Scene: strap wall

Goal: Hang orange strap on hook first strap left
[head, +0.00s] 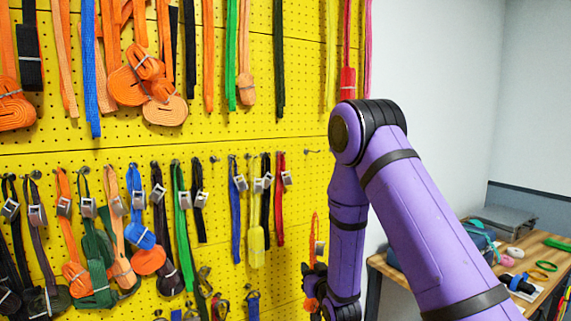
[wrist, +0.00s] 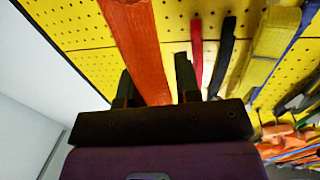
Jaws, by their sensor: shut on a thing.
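The orange strap (head: 313,229) hangs as a narrow loop near the right edge of the yellow pegboard, with a metal buckle low on it. My gripper (head: 316,272) is at its lower part, and some orange shows among the dark fingers. In the wrist view the orange strap (wrist: 138,45) runs as a wide band down between the two fingers of my gripper (wrist: 155,88); the grip itself is partly hidden by the gripper body. A bare hook (head: 312,151) sticks out of the board above the strap, right of the red strap (head: 280,200).
Left of the bare hook, several buckled straps hang in a row, including a black (head: 265,205) and a yellow one (head: 256,215). More straps hang above. A wooden workbench (head: 540,262) with tools stands at the right. The board around the bare hook is clear.

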